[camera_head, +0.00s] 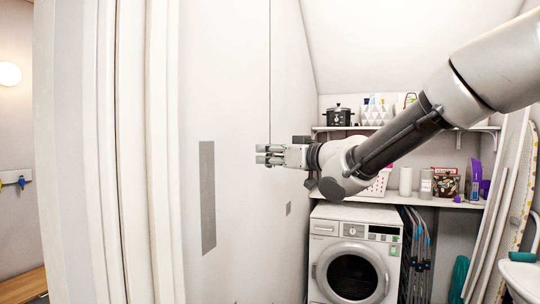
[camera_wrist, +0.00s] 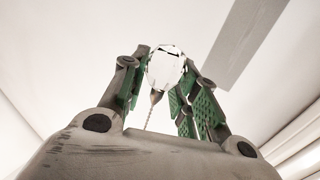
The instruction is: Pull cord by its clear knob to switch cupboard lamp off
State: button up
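The clear faceted knob (camera_wrist: 165,68) hangs on a thin beaded cord (camera_wrist: 149,117), with a small brownish cap where they join. In the wrist view the knob sits between the green-padded fingertips of my gripper (camera_wrist: 166,80). The fingers are partly closed and appear to touch the knob on both sides. In the head view my gripper (camera_head: 264,154) points left. The cord (camera_head: 269,70) runs straight down from the top of the picture to the fingers. There the knob is hidden by the fingers. The cupboard lamp itself is not in view.
A washer or dryer (camera_head: 350,215) stands below shelves (camera_head: 400,197) with a black pot (camera_head: 339,115) and boxes. Boards and an ironing board lean at right. A pale wall and door frame (camera_head: 105,150) stand at left. A lit round lamp (camera_head: 9,73) shows beyond.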

grip_shut()
jog(key=shift+f, duration=2.05)
jog(key=o, duration=0.8)
grip_release()
jog(key=shift+c, duration=0.2)
jog(key=shift+o, duration=0.4)
jog(key=shift+r, duration=0.1)
jog(key=shift+s+d, duration=0.15)
jog(key=shift+d, duration=0.1)
jog(key=v, duration=1.1)
jog(key=shift+s, duration=0.25)
